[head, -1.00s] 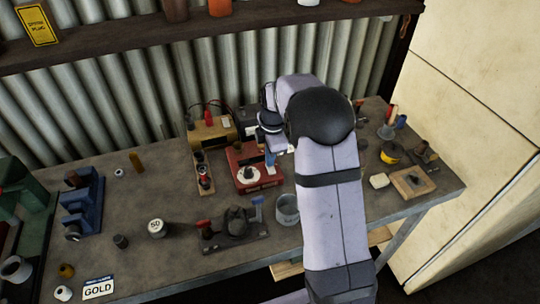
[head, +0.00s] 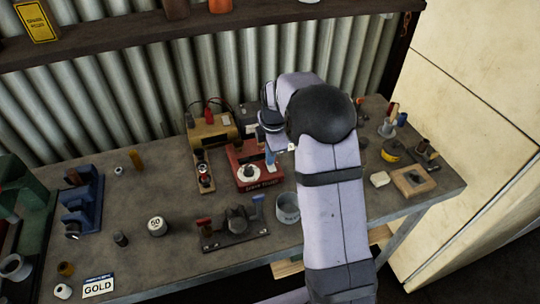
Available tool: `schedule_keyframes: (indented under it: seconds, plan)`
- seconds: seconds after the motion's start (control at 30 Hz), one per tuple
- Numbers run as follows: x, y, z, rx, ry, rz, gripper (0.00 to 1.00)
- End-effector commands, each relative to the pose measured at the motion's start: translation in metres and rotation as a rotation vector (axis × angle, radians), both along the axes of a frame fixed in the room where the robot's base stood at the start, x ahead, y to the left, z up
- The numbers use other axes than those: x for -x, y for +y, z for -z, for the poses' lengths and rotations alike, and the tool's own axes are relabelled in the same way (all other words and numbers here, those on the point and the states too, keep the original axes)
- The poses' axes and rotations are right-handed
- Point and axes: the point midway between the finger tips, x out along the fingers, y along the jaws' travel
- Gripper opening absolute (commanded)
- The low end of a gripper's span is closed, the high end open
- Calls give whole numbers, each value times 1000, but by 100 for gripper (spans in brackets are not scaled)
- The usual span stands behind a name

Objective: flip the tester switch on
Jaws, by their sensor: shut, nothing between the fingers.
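The tester is a red box (head: 262,182) with pale lettering on its front edge and a white round dial (head: 249,173) with a dark knob on top. A small blue upright piece (head: 270,157) stands at its right side; I cannot tell for sure whether it is the switch lever. My gripper (head: 273,143) is at the tester's back right, close to the blue piece. It is shut and empty. My own wrist and arm hide much of it, so I cannot tell whether it touches the tester.
A grey cup (head: 287,208) and a dark base with red and blue handles (head: 236,228) are in front. A white weight (head: 157,226) is at the left.

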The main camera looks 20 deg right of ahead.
Motion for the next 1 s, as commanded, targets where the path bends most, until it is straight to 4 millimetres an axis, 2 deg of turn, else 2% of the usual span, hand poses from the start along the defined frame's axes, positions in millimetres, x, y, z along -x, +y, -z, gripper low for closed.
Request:
schedule_keyframes:
  seconds: [0.03, 0.2, 0.67, 0.87, 1.0]
  plan:
    - [8, 0, 5, -2, 21, 0, 0]
    - [14, 0, 4, -2, 21, 1, 0]
    - [13, 0, -1, -1, 13, 0, 0]
    - [15, 0, -17, -1, 13, 0, 0]
    - [17, 0, -37, -1, 14, 1, 0]
